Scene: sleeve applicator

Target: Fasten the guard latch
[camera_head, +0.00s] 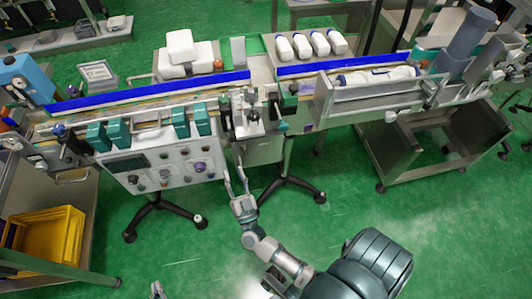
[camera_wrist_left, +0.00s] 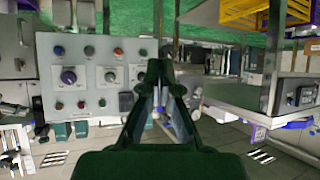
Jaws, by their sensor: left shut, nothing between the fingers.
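The conveyor machine has a small metal station (camera_head: 248,118) at its middle, with a dark green-handled part (camera_head: 278,118) on its right side. I cannot tell for sure which part is the guard latch. My right gripper (camera_head: 234,172) is open and empty, below and in front of this station, just right of the control panel (camera_head: 160,168). My left gripper (camera_head: 157,289) shows only as a small tip at the bottom edge, well apart from the machine. In the left wrist view its fingers (camera_wrist_left: 161,72) are shut with nothing between them, and the panel (camera_wrist_left: 90,75) appears upside down.
Several white bottles (camera_head: 312,45) and stacked white blocks (camera_head: 188,50) stand behind the blue-railed conveyor. A metal trough (camera_head: 370,88) lies to the right. A yellow crate (camera_head: 42,240) stands at the lower left. Black stand feet (camera_head: 290,185) spread below. The green floor in front is clear.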

